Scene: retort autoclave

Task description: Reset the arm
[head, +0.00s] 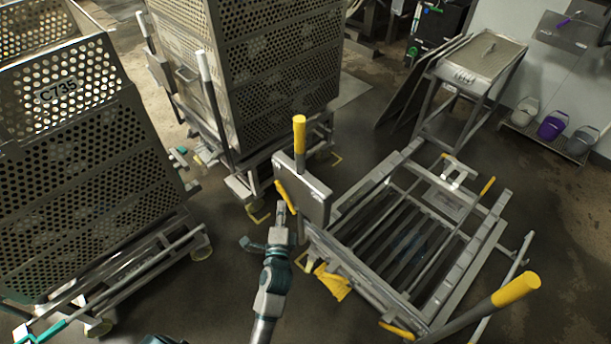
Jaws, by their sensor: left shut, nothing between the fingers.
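My left arm reaches up from the bottom centre of the head view. Its gripper (281,208) is shut and empty. It is just left of a grey metal box (313,196) and right below a short yellow handle (287,197) on it. I cannot tell whether the fingertips touch the handle. A thicker yellow-gripped lever (300,135) stands upright above the box. My right gripper is not in view.
A low metal roller frame (400,240) lies to the right, with a long yellow-ended lever (515,290). Perforated baskets on wheeled carts stand at the left (75,180) and at the back (285,80). Dark floor (215,285) is open left of my arm.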

